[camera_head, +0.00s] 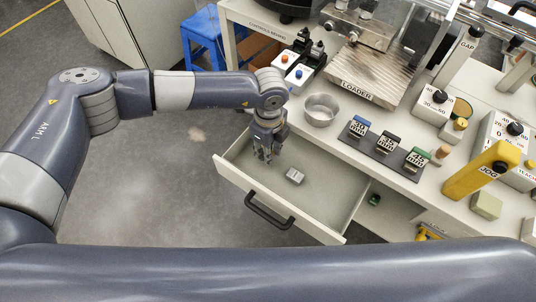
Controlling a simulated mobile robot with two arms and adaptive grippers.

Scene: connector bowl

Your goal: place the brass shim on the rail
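I cannot pick out a brass shim for certain. A small grey metallic block (295,175) lies in the open drawer (318,225). My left gripper (264,158) points down over the drawer's left part, to the left of the block and apart from it. Its fingers look parted, with nothing seen between them. Metal rails (498,38) run at the top right behind the GAP post; which one the task means is unclear. My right arm crosses the bottom of the view, and its gripper is out of view.
A metal bowl (320,120) stands on the bench behind the drawer. A dark tray (383,152) holds blue, black and green labelled pieces. The LOADER plate (368,76), control boxes and a yellow JOG pendant (480,172) stand around. A blue stool (207,40) is at the back left.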

